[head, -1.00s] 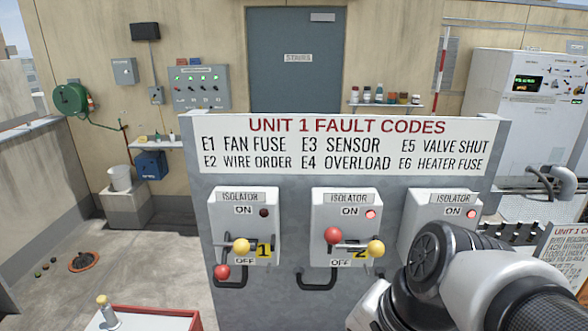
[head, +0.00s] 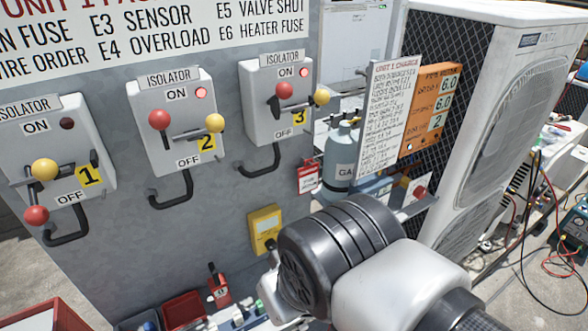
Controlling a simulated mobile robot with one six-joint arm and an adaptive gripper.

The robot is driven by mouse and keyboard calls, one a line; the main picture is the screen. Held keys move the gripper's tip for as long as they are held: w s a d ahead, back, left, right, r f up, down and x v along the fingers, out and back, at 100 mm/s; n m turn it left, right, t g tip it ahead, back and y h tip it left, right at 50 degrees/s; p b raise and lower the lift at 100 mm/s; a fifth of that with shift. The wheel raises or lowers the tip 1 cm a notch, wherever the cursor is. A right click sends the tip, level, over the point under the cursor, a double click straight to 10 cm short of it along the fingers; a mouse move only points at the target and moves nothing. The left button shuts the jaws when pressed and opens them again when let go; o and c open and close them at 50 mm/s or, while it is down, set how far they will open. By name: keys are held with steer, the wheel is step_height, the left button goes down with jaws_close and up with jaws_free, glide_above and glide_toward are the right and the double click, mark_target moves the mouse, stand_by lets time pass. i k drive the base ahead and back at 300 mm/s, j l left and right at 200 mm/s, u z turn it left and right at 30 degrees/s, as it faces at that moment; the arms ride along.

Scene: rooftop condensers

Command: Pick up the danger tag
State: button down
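A small red and white tag (head: 308,178), which looks like the danger tag, hangs at the right edge of the grey isolator panel (head: 225,195), below isolator 3 and left of a grey gas bottle. Its lettering is too small to read. My arm crosses the lower middle of the head view, with its nearest joint below the tag and apart from it in the picture. My gripper does not show, so I cannot see its fingers or whether it holds anything.
Isolator 1 (head: 58,150) has its red knob down and lamp dark; isolators 2 (head: 180,122) and 3 (head: 277,98) have red lamps lit. A yellow device (head: 265,230), a red padlock-like item (head: 218,288) and a red bin (head: 183,308) sit low. The gas bottle (head: 341,160) and a sign (head: 390,115) stand right.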

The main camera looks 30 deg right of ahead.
mark_target(307, 175)
steer(key=z, duration=0.9)
steer(key=k+j+z, duration=0.15)
steer(key=j+z, duration=0.3)
steer(key=k+j+z, duration=0.15)
steer(key=z, duration=0.3)
steer(key=k, duration=0.1)
